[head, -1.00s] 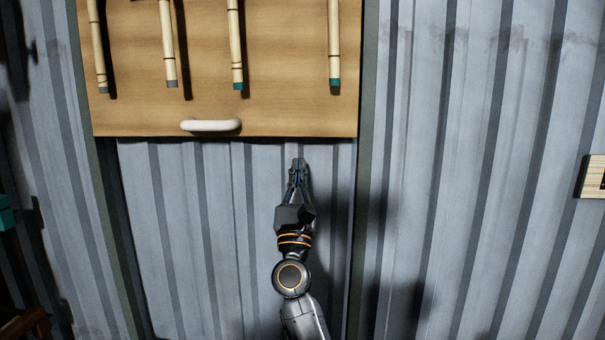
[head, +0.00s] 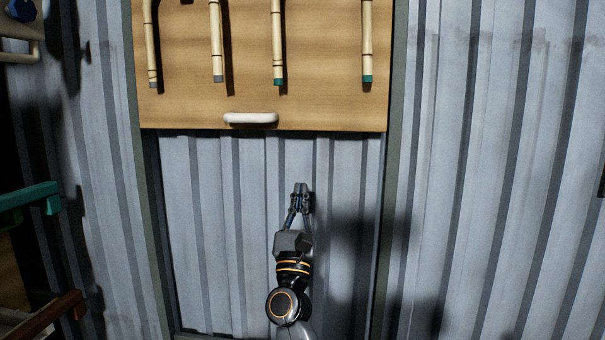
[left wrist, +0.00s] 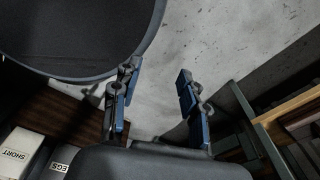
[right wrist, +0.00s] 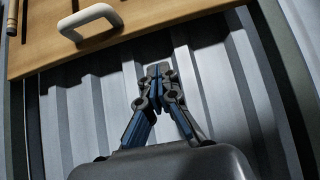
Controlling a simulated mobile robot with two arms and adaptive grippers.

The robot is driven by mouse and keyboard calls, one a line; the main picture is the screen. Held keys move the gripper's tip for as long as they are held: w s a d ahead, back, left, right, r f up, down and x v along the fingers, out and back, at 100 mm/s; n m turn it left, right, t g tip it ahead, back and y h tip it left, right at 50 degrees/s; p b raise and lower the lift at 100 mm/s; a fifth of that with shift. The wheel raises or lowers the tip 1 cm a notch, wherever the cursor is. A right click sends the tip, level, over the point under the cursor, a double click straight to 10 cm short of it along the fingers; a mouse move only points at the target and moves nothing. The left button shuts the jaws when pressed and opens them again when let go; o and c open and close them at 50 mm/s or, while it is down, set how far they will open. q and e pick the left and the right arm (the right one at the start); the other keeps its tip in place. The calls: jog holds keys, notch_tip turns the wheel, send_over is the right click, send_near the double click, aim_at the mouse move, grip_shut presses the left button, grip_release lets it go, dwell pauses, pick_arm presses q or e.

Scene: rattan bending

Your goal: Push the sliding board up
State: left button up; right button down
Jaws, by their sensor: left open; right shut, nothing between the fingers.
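The sliding board (head: 330,100) is a light wooden panel with a white handle (head: 250,119) at its lower edge and several bamboo-like canes fixed on it. Its lower edge and handle also show at the top left of the right wrist view (right wrist: 140,25). My right gripper (head: 301,190) is shut and empty, below the board's lower edge and right of the handle, apart from both. In the right wrist view its closed fingertips (right wrist: 158,72) are in front of the grey corrugated wall. My left gripper (left wrist: 157,100) is open and empty over a grey floor, away from the board.
Dark vertical rails (head: 396,180) flank the board, with bare corrugated wall (head: 215,230) below it. A teal bar (head: 30,197) and a brown wooden piece (head: 45,315) stand at the left. Labelled boxes (left wrist: 35,150) and a dark round object (left wrist: 75,35) are near my left gripper.

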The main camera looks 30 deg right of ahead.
pick_arm(q)
notch_tip(320, 180, up, 8)
jog(key=d+p, duration=0.1)
jog(key=p, duration=0.6)
jog(key=shift+w+d, duration=0.3)
jog(key=shift+w, duration=0.1)
pick_arm(e)
jog(key=x, duration=0.4)
jog(key=s+x, duration=0.1)
jog(key=x, duration=0.3)
jog(key=r+x, duration=0.1)
jog(key=x, duration=0.3)
jog(key=shift+d+r, duration=0.1)
jog(key=shift+d, duration=0.2)
